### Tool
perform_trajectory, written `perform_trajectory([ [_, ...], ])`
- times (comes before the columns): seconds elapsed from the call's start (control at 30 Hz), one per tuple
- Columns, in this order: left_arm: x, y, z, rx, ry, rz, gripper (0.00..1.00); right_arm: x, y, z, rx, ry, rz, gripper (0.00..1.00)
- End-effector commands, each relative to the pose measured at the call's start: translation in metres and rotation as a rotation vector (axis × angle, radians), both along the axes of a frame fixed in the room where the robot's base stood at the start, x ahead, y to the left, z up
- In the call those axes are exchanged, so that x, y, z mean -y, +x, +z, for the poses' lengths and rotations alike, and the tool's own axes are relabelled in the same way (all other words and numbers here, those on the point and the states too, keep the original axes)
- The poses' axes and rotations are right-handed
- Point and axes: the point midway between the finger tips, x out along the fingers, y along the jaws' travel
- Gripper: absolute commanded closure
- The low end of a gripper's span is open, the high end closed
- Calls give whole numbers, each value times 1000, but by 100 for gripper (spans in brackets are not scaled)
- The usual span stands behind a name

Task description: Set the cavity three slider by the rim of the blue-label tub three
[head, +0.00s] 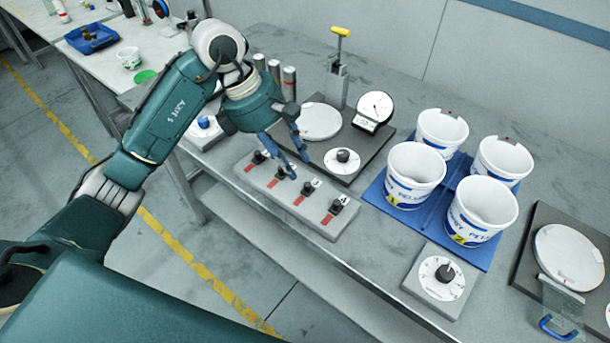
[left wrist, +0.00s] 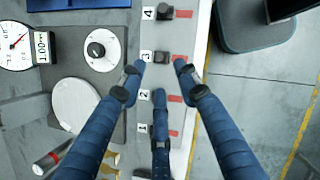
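The slider panel (head: 245,172) is a grey strip with several black knobs and red marks, numbered 1 to 4. The cavity three slider (head: 308,188) also shows in the left wrist view (left wrist: 163,57). My left gripper (head: 294,168) is open above the panel; in the left wrist view its blue fingers (left wrist: 159,68) are spread about the third knob, with no visible grip. Knob 2 is mostly hidden by a finger. White tubs with blue-and-yellow labels stand on a blue mat (head: 423,223); the front ones (head: 415,176) (head: 480,213) read 1 and 2. The rear tubs' (head: 442,131) (head: 503,161) numbers are hidden. My right gripper is out of view.
A dial box (head: 440,280) stands in front of the tubs. A gauge (head: 374,107), a white disc (head: 320,121) and another dial (head: 342,161) lie behind the panel. A scale-like disc (head: 568,257) and a clear blue-handled scoop (head: 560,310) are at the right.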

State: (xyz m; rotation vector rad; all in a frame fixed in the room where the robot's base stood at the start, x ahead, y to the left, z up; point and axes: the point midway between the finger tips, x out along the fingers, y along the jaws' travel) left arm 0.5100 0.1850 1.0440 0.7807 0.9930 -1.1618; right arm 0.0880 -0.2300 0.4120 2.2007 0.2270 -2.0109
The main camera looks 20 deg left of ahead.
Motion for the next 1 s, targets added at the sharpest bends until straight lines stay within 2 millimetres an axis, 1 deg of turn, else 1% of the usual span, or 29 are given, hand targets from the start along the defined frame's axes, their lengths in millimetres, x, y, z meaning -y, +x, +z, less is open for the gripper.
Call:
perform_trajectory([
  [0.03, 5, 0, -8, -6, -3, -2, 68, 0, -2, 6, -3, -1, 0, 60],
  [0.2, 17, 2, -38, -5, -4, 0, 68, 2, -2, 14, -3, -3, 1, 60],
  [0.3, 23, 4, -52, -5, -5, 0, 68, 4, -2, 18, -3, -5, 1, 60],
  [0.4, 27, 6, -62, -3, -5, -1, 68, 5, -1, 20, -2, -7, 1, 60],
  [0.57, 29, 7, -69, -1, -3, 1, 68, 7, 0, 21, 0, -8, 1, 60],
  [0.8, 29, 7, -70, 0, -3, 0, 68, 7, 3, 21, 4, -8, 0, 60],
  [0.97, 29, 7, -70, 0, -4, 0, 99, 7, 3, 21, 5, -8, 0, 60],
  [1.0, 29, 7, -70, 0, -4, 0, 100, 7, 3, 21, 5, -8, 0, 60],
])
